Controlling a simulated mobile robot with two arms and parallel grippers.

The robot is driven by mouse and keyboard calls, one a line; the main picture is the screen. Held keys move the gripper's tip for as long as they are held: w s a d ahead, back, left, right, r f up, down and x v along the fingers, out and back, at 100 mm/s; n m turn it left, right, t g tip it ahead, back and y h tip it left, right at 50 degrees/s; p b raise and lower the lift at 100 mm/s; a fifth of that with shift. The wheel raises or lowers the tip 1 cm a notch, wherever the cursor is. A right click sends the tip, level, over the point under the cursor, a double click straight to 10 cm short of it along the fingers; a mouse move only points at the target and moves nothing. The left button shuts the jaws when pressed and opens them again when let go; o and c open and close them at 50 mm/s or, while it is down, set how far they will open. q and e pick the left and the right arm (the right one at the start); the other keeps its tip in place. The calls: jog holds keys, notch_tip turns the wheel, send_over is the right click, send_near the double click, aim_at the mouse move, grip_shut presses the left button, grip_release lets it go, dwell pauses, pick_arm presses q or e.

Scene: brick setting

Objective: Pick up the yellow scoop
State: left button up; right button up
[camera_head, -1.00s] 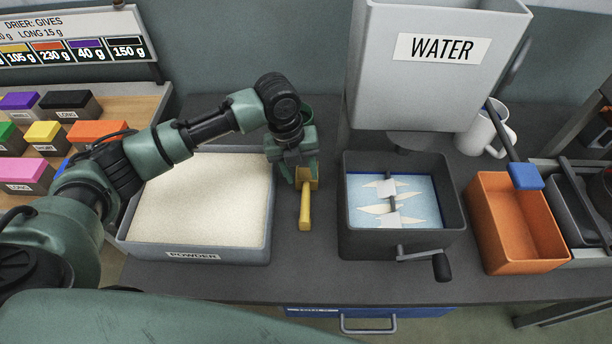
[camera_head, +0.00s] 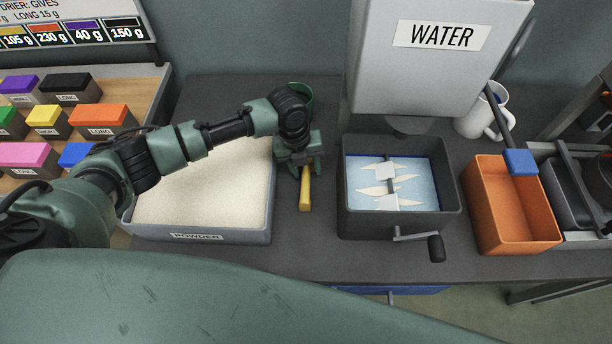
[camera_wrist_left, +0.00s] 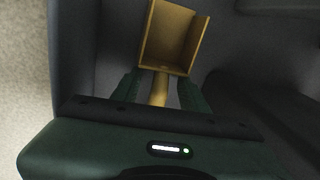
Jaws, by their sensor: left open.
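The yellow scoop (camera_head: 306,190) lies on the dark counter between the powder bin and the mixing box; in the head view only its handle shows clearly, its upper part hidden by my gripper. My left gripper (camera_head: 302,174) is right over the scoop, fingers pointing down. In the left wrist view the scoop's square tray (camera_wrist_left: 174,38) lies beyond the fingers, and its handle runs between the two green fingers of the left gripper (camera_wrist_left: 158,90). The fingers are open, one on each side of the handle. My right gripper is not in view.
The powder bin (camera_head: 270,215) stands close on the left. The dark mixing box (camera_head: 400,222) with a crank is on the right, below the water tank (camera_head: 440,75). An orange bin (camera_head: 512,235) and white mug (camera_head: 484,112) are farther right.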

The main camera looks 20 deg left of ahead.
pick_arm(q)
jog(key=c, duration=0.8)
grip_shut()
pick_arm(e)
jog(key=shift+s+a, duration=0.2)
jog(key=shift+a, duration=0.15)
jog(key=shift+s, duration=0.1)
pick_arm(q)
jog(key=shift+r, duration=0.2)
